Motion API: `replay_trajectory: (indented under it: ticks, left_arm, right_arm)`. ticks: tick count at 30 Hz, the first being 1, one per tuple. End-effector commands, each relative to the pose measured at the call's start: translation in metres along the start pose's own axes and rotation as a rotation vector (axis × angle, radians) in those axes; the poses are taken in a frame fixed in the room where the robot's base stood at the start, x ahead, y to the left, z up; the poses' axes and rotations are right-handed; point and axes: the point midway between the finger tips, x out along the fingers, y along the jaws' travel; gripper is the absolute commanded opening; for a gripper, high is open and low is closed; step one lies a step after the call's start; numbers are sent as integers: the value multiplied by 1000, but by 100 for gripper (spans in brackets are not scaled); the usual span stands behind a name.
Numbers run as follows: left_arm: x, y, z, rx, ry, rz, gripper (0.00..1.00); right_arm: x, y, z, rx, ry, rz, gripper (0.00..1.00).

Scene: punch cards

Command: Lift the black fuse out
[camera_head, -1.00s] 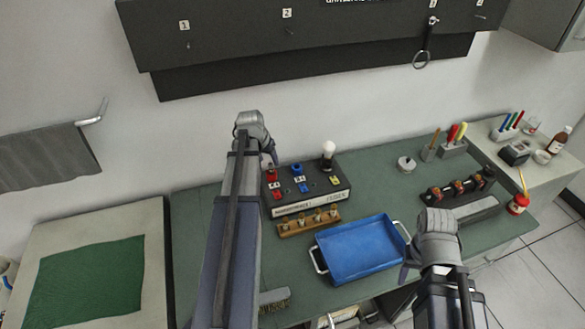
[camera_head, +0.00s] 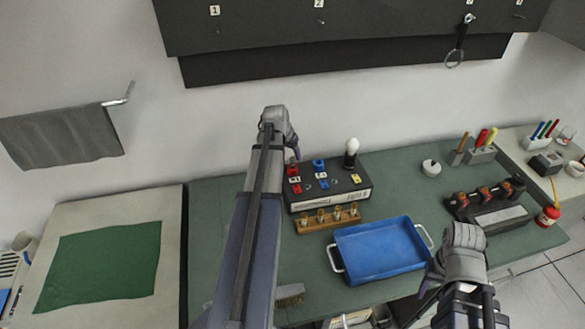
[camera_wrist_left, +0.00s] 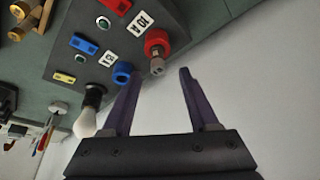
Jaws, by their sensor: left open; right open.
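A dark fuse panel (camera_head: 332,185) with red, blue and yellow sockets stands on the bench. In the left wrist view, a large red socket (camera_wrist_left: 157,41) has a small grey-tipped piece (camera_wrist_left: 157,66) sticking out of it. I cannot make out a black fuse for certain. My left gripper (camera_head: 293,152) is open at the panel's left back; in its wrist view the gripper (camera_wrist_left: 159,75) has its empty fingers apart, with the grey tip near the gap between them. I cannot tell whether they touch. My right gripper (camera_head: 428,282) is open by the blue tray's right front corner.
A white bulb (camera_head: 351,146) rises from the panel's right back. A wooden rack (camera_head: 332,222) with several brass-coloured pieces lies before it. The blue tray (camera_head: 375,270) is empty. A black rack (camera_head: 490,205) stands at right, a brush (camera_head: 290,292) at front left.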

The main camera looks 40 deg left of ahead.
Motion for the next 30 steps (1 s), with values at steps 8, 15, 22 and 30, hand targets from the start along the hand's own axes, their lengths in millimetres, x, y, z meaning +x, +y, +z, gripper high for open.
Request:
replay_trajectory:
  ticks: [8,15,22,30]
  left_arm:
    - [40,3,2,0,0,0,60]
    - [44,3,1,0,0,0,60]
    - [44,3,1,0,0,0,46]
    - [44,3,1,0,0,0,16]
  right_arm:
    - [38,-4,-2,-5,0,1,50]
    - [41,-4,-2,-4,0,1,50]
    - [40,-4,-2,-4,0,1,50]
    - [40,-4,-2,-4,0,1,50]
